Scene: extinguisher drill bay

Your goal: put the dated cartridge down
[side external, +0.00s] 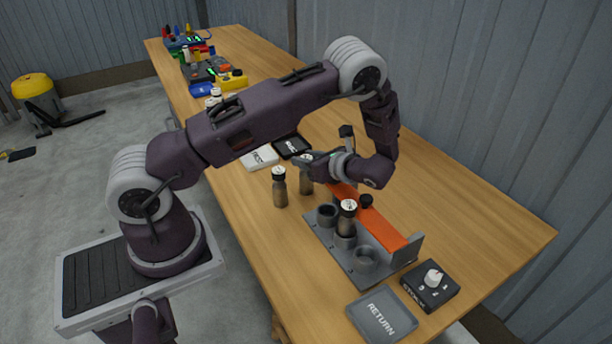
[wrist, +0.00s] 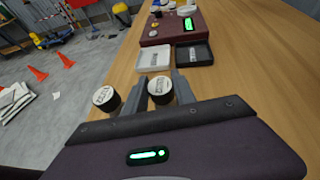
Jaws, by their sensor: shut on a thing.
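My gripper (side external: 310,168) is shut on a brown cartridge (side external: 306,184), held upright; whether its base touches the table I cannot tell. In the wrist view its black cap with a pale label (wrist: 160,88) sits between my two fingers (wrist: 160,94). A second, similar cartridge (side external: 279,190) stands upright on the wood just left of it, and its cap also shows in the wrist view (wrist: 106,98). A third cartridge (side external: 347,219) stands in the middle socket of the grey rack (side external: 345,263). The cap labels are too small to read.
The rack has empty sockets at both ends and an orange bar (side external: 385,231). A grey RETURN tray (side external: 382,314) and a black dial box (side external: 430,287) sit at the near end. A white tray (wrist: 153,59) and a black tray (wrist: 194,54) lie beyond my gripper.

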